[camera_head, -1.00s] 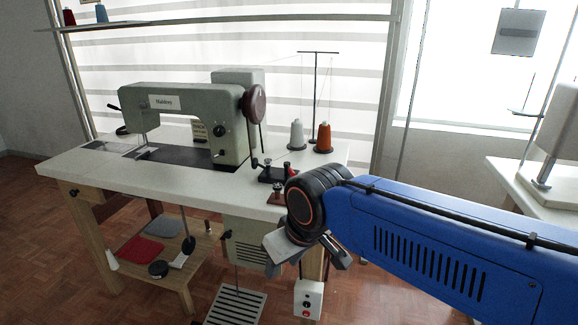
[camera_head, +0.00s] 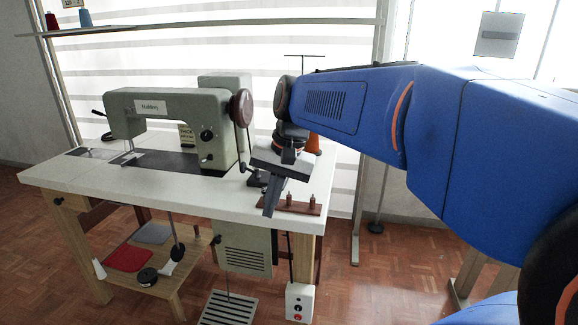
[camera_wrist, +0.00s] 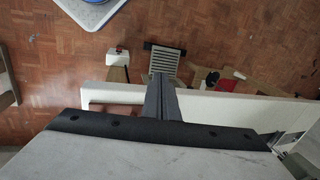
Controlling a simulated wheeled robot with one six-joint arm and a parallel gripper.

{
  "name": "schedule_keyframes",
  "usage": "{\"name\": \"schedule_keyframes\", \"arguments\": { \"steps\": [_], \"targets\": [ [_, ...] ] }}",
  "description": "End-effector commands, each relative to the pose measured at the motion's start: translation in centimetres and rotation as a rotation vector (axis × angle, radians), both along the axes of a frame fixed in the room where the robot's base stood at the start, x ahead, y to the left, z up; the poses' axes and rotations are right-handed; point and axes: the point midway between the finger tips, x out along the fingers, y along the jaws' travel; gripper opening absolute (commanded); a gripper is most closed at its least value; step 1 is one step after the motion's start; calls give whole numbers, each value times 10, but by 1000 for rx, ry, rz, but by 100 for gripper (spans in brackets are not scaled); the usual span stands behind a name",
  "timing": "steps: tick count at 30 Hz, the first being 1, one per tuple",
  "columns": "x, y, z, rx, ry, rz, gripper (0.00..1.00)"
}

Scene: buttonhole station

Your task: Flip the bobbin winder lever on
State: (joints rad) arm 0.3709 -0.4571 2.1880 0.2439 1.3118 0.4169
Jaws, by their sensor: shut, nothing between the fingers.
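The bobbin winder (camera_head: 255,181) is a small dark unit on the right end of the white sewing table, right of the sewing machine (camera_head: 170,108). My gripper (camera_head: 270,213) is in front of it and hides much of it; its lever cannot be made out. My gripper's fingers are shut and empty, pointing down over the table's right front edge. In the wrist view the shut fingers (camera_wrist: 160,78) reach across the table edge, and no lever shows there. I cannot tell whether the fingers touch anything.
A brown board with two pins (camera_head: 297,207) lies close to the right of the fingers. An orange thread cone (camera_head: 313,145) stands behind my arm. The handwheel (camera_head: 241,107) is to the left.

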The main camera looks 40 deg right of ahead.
Motion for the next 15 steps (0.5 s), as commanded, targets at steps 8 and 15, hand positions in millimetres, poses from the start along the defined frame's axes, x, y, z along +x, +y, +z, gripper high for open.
{"name": "schedule_keyframes", "arguments": {
  "steps": [8,15],
  "targets": [
    [37,-47,36,176,107,-297,0],
    [63,-97,64,334,196,-532,0]
  ]
}}
